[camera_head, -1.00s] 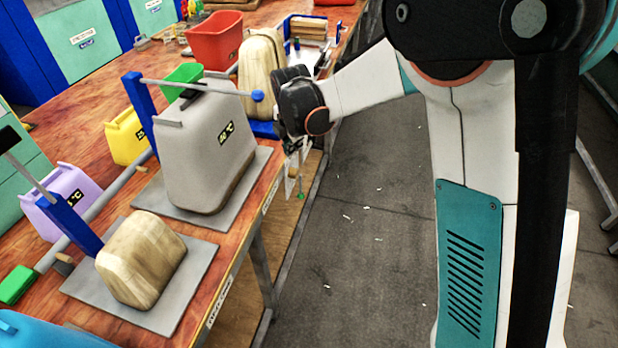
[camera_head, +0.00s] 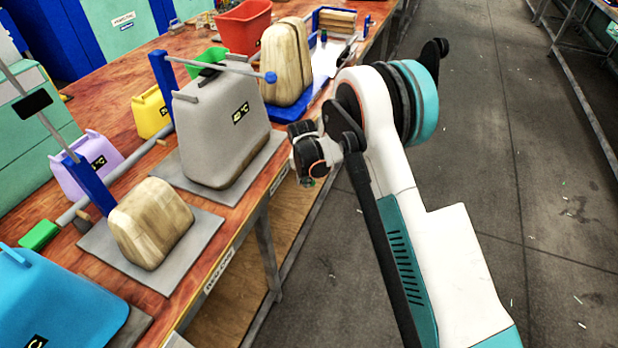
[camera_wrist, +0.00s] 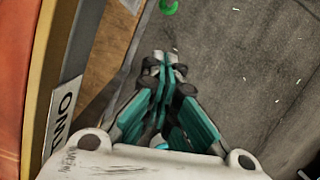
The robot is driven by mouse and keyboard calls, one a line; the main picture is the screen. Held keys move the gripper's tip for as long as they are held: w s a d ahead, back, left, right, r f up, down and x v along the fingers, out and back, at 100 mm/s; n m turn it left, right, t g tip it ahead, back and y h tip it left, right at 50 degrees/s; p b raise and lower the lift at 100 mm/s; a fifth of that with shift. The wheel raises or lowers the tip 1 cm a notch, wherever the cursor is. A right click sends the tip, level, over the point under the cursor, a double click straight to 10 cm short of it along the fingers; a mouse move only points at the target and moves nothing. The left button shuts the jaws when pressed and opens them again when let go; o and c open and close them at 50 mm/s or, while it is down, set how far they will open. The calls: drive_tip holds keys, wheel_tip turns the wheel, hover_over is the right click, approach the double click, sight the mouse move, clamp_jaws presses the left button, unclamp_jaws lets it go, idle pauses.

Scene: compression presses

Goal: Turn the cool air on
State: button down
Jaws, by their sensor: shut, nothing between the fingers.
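My gripper (camera_wrist: 164,62) is shut and empty in the wrist view, its fingers pointing up the picture over the grey floor. In the head view my gripper (camera_head: 306,180) hangs just off the table's front edge, right of the large grey press body; its fingers are mostly hidden by the wrist. A small round green part (camera_wrist: 168,5) shows at the top edge of the wrist view, beyond the fingertips and apart from them. What it is I cannot tell. No control clearly marked for cool air is readable.
The wooden table (camera_head: 237,212) fills the left, its legs below. A grey press body (camera_head: 222,130), tan block (camera_head: 150,222), blue container (camera_head: 55,305) and red bin (camera_head: 243,27) stand on it. A white label (camera_wrist: 64,115) is on the table edge.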

drive_tip(key=w+f+b, duration=0.4)
drive_tip(key=w+f, duration=0.1)
drive_tip(key=f, duration=0.1)
drive_tip(key=shift+w+d+f, duration=0.3)
drive_tip(key=shift+d, duration=0.1)
